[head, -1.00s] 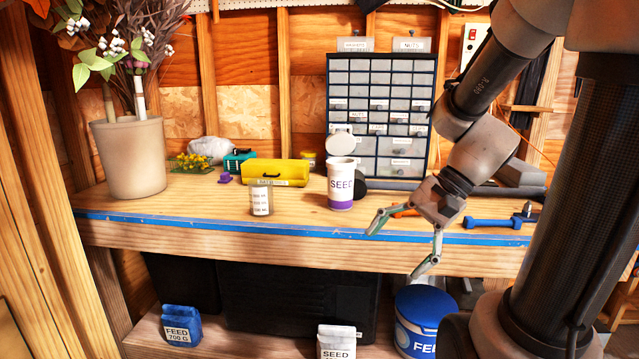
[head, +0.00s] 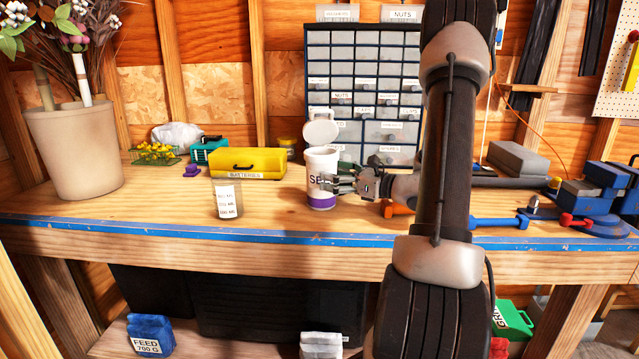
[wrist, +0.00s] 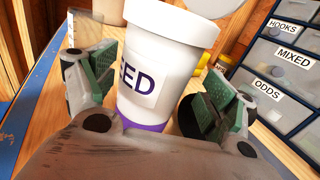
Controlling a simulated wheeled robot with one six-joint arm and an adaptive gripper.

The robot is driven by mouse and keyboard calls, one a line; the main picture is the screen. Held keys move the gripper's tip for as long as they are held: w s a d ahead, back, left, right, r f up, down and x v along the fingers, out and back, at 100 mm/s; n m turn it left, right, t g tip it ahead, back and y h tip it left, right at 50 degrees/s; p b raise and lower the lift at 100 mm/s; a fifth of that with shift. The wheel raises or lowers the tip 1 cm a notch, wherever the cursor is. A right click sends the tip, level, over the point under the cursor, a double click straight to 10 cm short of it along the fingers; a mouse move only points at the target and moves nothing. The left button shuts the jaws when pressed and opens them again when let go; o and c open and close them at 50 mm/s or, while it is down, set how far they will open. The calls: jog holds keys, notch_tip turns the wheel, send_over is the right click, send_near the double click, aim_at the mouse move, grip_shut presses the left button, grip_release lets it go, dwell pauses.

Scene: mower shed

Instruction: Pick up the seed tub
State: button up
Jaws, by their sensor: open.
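The seed tub (head: 321,166) is a white tub with a purple base band and a SEED label. It stands upright on the workbench, its lid (head: 320,127) tipped up at the back. In the wrist view the tub (wrist: 165,62) fills the middle, between the two fingers of my gripper (wrist: 150,98). The fingers stand open on either side of it, and I cannot tell whether either touches. In the head view my gripper (head: 344,184) reaches in from the right at the tub's lower half, and my arm hides part of the bench behind.
A clear labelled cup (head: 227,200) stands left of the tub near the blue front edge. A yellow batteries box (head: 245,163) lies behind left. A drawer cabinet (head: 362,85) stands behind. Blue dumbbell-like tools (head: 498,221) lie to the right.

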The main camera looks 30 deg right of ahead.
jog(key=x, duration=0.4)
jog(key=shift+s+a+f, duration=0.1)
jog(key=shift+f, duration=0.2)
jog(key=c, duration=1)
jog(key=shift+r, duration=0.2)
